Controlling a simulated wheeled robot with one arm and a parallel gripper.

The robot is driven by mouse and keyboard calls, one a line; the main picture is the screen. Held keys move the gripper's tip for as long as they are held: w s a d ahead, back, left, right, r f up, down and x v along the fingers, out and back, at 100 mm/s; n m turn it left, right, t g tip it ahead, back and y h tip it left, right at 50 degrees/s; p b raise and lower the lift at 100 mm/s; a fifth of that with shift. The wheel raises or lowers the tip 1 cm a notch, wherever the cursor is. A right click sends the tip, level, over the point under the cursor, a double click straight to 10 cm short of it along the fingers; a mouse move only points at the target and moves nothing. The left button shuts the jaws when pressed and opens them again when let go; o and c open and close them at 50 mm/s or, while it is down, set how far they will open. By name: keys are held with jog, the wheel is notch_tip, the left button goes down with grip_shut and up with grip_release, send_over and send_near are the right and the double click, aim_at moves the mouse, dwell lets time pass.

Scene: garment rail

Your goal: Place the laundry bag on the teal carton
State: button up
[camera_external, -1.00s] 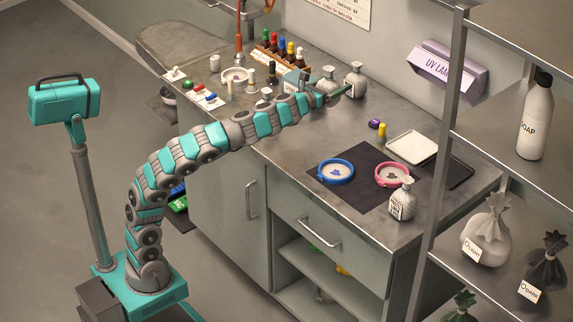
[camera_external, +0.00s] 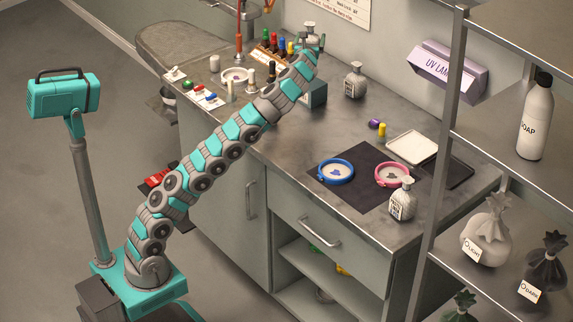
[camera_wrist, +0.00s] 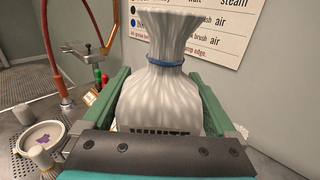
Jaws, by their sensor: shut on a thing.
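The laundry bag in my grip (camera_wrist: 165,88) is white, with a blue tie at its neck and a dark, partly hidden label that reads like "WHITE". My gripper (camera_external: 311,46) is shut on it, one green finger on each side in the wrist view. In the external view the held bag (camera_external: 309,30) is upright and raised above the counter.
Two similar bags stand on the counter, at the back (camera_external: 355,82) and near the front (camera_external: 403,203). A bottle rack (camera_external: 266,50) stands left of my gripper. Blue (camera_external: 336,172) and pink (camera_external: 393,174) ringed dishes lie on a dark mat. A UV lamp box (camera_external: 447,70) is on the wall.

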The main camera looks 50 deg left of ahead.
jog(key=shift+n+g+y, duration=0.3)
jog(key=shift+y, duration=0.1)
jog(key=shift+s+a+f+b, duration=0.1)
jog(key=shift+a+f+b, duration=0.4)
jog(key=shift+f, duration=1.2)
jog(key=shift+a+f+b, duration=0.25)
jog(key=shift+f+b, duration=0.45)
jog(key=shift+f, duration=1.05)
jog(key=shift+s+a+f+b, duration=0.1)
jog(key=shift+a+f+b, duration=0.4)
jog(key=shift+f, duration=1.2)
jog(key=shift+d+f, duration=0.1)
jog(key=shift+f, duration=0.1)
jog(key=o, duration=1.2)
jog(key=shift+o, duration=0.2)
jog(key=shift+r, duration=0.2)
jog(key=v, duration=1.2)
jog(key=shift+b, duration=0.4)
